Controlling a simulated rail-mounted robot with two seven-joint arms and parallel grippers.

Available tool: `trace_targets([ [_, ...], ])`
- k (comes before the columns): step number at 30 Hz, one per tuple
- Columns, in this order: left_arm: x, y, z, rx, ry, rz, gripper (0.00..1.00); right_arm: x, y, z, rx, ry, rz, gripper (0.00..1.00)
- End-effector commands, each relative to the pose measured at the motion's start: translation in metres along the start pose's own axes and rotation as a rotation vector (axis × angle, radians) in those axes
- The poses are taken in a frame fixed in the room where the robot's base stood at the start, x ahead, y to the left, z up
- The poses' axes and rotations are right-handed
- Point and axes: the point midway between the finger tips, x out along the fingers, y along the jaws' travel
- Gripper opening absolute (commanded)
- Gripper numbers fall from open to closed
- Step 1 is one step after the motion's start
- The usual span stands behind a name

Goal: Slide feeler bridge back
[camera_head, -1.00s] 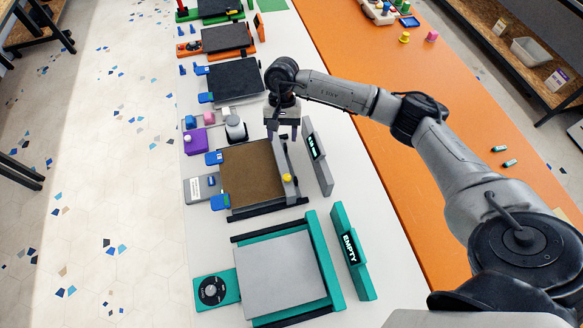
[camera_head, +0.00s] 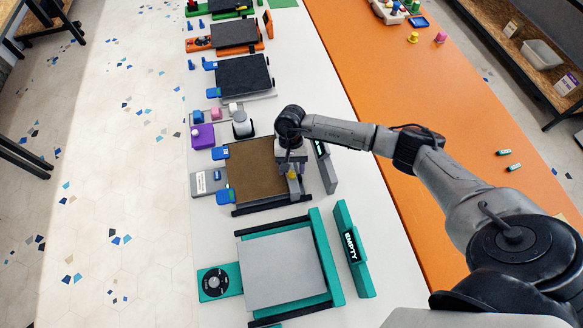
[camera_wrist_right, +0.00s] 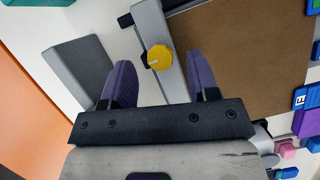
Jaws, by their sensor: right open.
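The feeler bridge is a grey bar (camera_wrist_right: 177,86) along one edge of the brown printer bed (camera_head: 256,168). It carries a round yellow knob (camera_wrist_right: 159,57), which also shows in the head view (camera_head: 291,176). My right gripper (camera_wrist_right: 160,68) is open and empty in the wrist view, with purple fingers apart on either side of the knob's line. Whether a finger touches the knob or bar I cannot tell. In the head view my right gripper (camera_head: 293,182) hangs over the bed's right edge and hides much of the bridge. My left gripper is not in view.
A grey display panel (camera_head: 326,166) stands close to the right of the bed. A teal printer (camera_head: 318,255) with an "EMPTY" sign (camera_head: 352,247) is nearer. A purple box (camera_head: 202,136) and a white-grey device (camera_head: 242,125) stand behind. The orange strip (camera_head: 400,110) is mostly clear.

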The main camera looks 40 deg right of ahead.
Motion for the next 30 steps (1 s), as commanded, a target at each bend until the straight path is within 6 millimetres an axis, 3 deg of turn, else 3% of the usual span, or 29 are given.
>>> trace_targets([
  [15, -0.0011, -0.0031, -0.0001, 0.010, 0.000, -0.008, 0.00, 0.0108, -0.0002, -0.0001, 0.000, 0.001, -0.001, 0.55],
  [30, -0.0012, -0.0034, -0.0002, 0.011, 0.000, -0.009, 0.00, 0.0105, -0.0001, -0.0001, 0.000, 0.001, -0.001, 0.07],
])
